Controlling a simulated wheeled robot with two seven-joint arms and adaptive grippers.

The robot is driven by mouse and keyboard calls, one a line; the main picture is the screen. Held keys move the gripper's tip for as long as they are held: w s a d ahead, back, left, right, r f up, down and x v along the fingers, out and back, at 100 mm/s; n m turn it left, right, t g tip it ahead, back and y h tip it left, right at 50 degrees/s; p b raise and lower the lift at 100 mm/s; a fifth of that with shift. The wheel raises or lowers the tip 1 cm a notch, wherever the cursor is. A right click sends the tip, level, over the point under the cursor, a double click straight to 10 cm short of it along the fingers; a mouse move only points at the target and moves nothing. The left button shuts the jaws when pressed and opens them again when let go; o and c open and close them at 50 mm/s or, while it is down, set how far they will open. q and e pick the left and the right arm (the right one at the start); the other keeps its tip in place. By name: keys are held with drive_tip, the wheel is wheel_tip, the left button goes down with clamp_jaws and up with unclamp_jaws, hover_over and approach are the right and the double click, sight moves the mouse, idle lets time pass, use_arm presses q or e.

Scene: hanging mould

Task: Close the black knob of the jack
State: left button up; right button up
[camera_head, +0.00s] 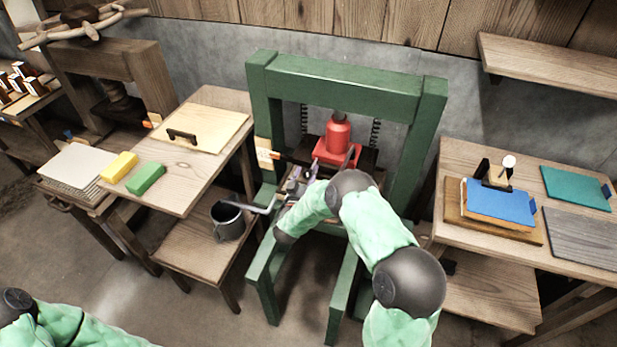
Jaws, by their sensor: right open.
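The red jack (338,134) stands upright inside the green press frame (345,88), on a dark platform. A thin dark rod stands at the jack's right front. I cannot make out the black knob; it is too small or hidden. My right arm comes up from the bottom and bends over the front of the press. My right gripper (303,181) is small, grey and partly hidden by my forearm. It is open, just below and left of the jack's red base. I cannot tell whether it touches anything. My left gripper is out of view; only part of my left arm shows at bottom left.
A wooden table (205,183) at left holds yellow (119,167) and green (145,179) blocks. A right table (465,258) holds a blue-topped stack (500,203) and boards.

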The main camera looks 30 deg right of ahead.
drive_tip(key=shift+w+d, duration=0.1)
drive_tip(key=c, duration=1.2)
drive_tip(key=shift+o, duration=0.2)
drive_tip(key=shift+m+b, duration=0.35)
drive_tip(key=shift+m, duration=0.05)
drive_tip(key=o, duration=1.2)
drive_tip(key=shift+c, duration=0.2)
